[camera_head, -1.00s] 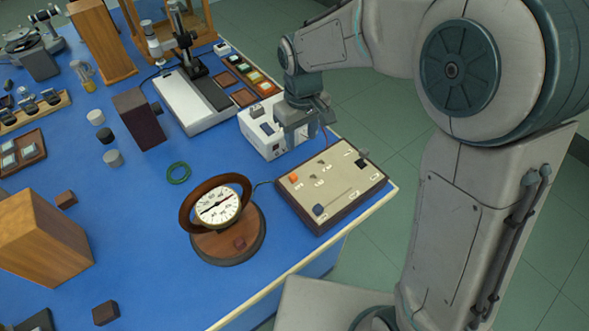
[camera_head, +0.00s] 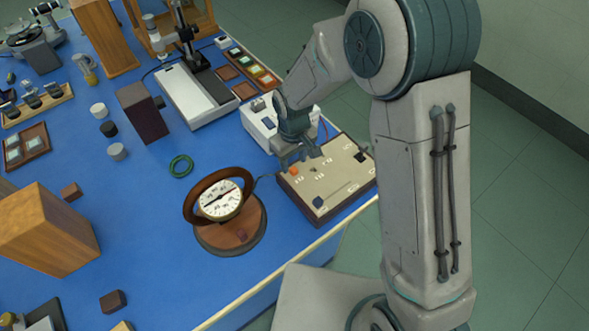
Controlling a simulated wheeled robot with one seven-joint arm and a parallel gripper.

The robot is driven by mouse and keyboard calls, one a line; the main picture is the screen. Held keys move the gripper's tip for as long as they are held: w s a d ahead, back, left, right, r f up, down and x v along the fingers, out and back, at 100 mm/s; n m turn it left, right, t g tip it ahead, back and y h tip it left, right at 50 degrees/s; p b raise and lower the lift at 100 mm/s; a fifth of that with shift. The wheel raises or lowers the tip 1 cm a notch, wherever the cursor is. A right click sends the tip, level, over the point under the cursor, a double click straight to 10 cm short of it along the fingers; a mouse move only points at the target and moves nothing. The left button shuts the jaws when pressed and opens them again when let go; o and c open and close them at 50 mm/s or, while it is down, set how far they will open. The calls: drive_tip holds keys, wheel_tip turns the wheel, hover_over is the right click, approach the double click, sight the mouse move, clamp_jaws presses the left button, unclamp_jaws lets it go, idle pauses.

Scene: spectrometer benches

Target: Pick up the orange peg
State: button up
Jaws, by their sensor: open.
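The orange peg (camera_head: 294,170) is a small orange block on the beige top of a dark-sided panel box (camera_head: 335,183), near its back left corner. My gripper (camera_head: 299,161) hangs just above and behind that corner, with its fingers close to the peg and pointing down. It is open and holds nothing. Whether a finger touches the peg cannot be told from this view. A dark blue knob (camera_head: 318,202) sits at the panel's front left. A black peg (camera_head: 360,156) sits on its right side.
A round dial gauge on a wooden base (camera_head: 229,224) stands left of the panel. A white instrument box (camera_head: 259,122) stands right behind my gripper. A green ring (camera_head: 181,166) lies on the blue bench. The bench's front edge runs close to the panel.

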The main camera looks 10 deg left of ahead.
sight(294, 169)
drive_tip(key=shift+f, duration=1.5)
clamp_jaws()
drive_tip(key=shift+r, duration=0.15)
drive_tip(key=shift+r, duration=0.55)
wheel_tip(294, 169, up, 2)
drive_tip(key=shift+r+b, duration=0.15)
drive_tip(key=shift+b, duration=0.25)
drive_tip(key=s+d+r, duration=0.5)
drive_tip(key=d+r, duration=0.5)
drive_tip(key=shift+d+r, duration=0.2)
drive_tip(key=shift+d, duration=0.1)
